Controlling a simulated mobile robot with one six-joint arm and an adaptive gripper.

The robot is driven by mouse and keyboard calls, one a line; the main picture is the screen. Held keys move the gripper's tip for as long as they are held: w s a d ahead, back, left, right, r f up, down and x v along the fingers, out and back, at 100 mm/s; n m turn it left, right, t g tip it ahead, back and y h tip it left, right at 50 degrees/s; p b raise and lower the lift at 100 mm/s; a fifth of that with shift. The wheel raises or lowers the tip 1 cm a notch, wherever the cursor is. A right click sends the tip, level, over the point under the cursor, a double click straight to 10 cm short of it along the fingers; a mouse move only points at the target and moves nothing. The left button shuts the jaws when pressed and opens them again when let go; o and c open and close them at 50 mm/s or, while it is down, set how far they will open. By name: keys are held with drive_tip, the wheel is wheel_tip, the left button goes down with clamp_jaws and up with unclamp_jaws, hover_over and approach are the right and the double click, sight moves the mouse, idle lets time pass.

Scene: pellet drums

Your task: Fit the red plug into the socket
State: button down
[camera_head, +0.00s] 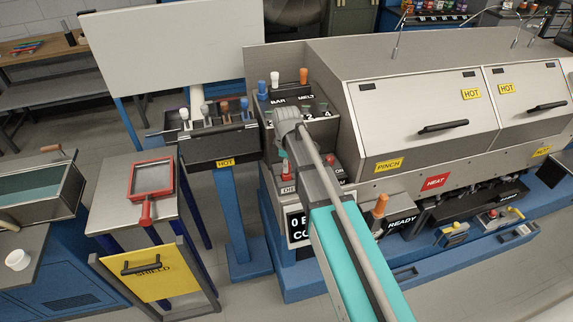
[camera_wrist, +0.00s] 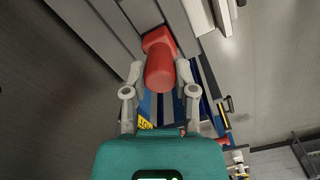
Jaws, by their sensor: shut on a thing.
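The red plug (camera_wrist: 159,75) sits between the two fingers of my gripper (camera_wrist: 160,92) in the wrist view, with a wider red part at its far end. The fingers are closed on its sides. The panel (camera_head: 293,101) carries a blue, a white and an orange plug on top. The red plug's own socket cannot be made out, and I cannot tell whether the plug touches the panel.
A black rack (camera_head: 222,146) with several coloured plugs stands left of the panel on a blue post. A red-framed tool (camera_head: 152,180) lies on a side table above a yellow shield (camera_head: 150,272). The large machine hood (camera_head: 410,110) fills the right. Floor shows between the stands.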

drive_tip(key=shift+f+b, duration=0.7)
drive_tip(key=shift+f, duration=0.05)
drive_tip(key=shift+c, duration=1.7)
unclamp_jaws()
drive_tip(key=shift+r, duration=0.2)
wheel_tip(320, 180, up, 9)
drive_tip(key=p, duration=0.9)
drive_tip(key=s+d+r+p, duration=0.3)
drive_tip(key=s+d+p, duration=0.1)
drive_tip(key=s+d, duration=0.5)
drive_tip(key=s, duration=0.2)
drive_tip(key=shift+s+r, duration=0.25)
drive_tip(key=shift+s, duration=0.15)
drive_tip(key=shift+d, duration=0.1)
